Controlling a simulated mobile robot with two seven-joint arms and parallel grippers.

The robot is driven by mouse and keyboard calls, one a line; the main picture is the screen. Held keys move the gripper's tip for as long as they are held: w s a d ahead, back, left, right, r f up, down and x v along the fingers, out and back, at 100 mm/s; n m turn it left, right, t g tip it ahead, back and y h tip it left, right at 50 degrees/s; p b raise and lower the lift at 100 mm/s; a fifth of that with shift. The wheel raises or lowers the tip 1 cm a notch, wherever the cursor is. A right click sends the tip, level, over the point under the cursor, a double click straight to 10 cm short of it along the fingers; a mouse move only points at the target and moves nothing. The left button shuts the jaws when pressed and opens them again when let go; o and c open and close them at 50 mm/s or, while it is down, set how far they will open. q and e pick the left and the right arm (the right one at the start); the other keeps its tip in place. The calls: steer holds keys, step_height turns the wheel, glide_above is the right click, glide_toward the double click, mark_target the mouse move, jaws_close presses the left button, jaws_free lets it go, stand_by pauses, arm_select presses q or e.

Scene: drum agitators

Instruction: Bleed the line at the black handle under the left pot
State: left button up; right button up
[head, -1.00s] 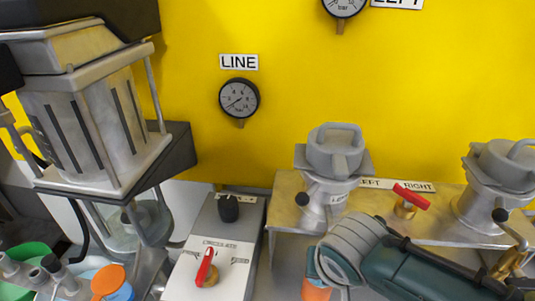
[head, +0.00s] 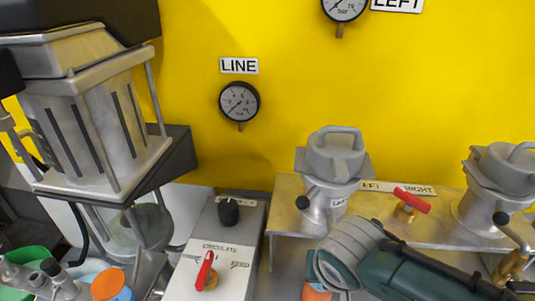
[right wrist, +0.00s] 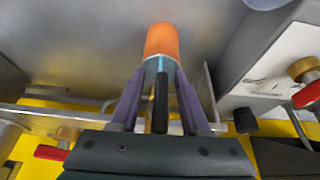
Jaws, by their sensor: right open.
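The left pot (head: 335,155) is a grey lidded pot on a metal shelf; a black-ended lever (head: 303,202) sticks out at its lower left. In the right wrist view a slim black handle (right wrist: 160,103) stands between the spread purple fingers of my right gripper (right wrist: 160,80). Gaps show on both sides, so the gripper is open around it. An orange cylinder (right wrist: 161,42) lies beyond the fingertips; an orange part (head: 316,292) also shows below the right wrist in the head view. There the wrist hides the fingers and handle. My left gripper is not in view.
A control box (head: 230,240) with a black knob and red handle stands left of my right arm. The shelf (head: 455,215) carries a red-handled valve (head: 410,200) and the right pot (head: 500,175). A LINE gauge (head: 239,101) hangs on the yellow wall.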

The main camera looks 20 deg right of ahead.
steer(key=shift+s+a+r+p, duration=0.15)
steer(key=shift+r+p, duration=0.25)
steer(key=shift+r, duration=0.1)
steer(key=p+v, duration=0.3)
steer(key=v, duration=0.5)
steer(key=shift+s+r+p, duration=0.15)
steer(key=shift+r+p, duration=0.15)
steer(key=shift+r, duration=0.05)
steer(key=s+a+r+n+y, duration=0.1)
steer(key=s+r+n+y, duration=0.2)
steer(key=s+r+n, duration=0.7)
steer(key=s+r+m+p, duration=0.1)
steer(key=s+r+p, duration=0.2)
steer(key=r+p, duration=2.5)
step_height(320, 180, up, 2)
steer(key=shift+a+r+m+p, duration=0.2)
steer(key=shift+a+m+p, duration=0.05)
steer(key=shift+m+p, duration=0.15)
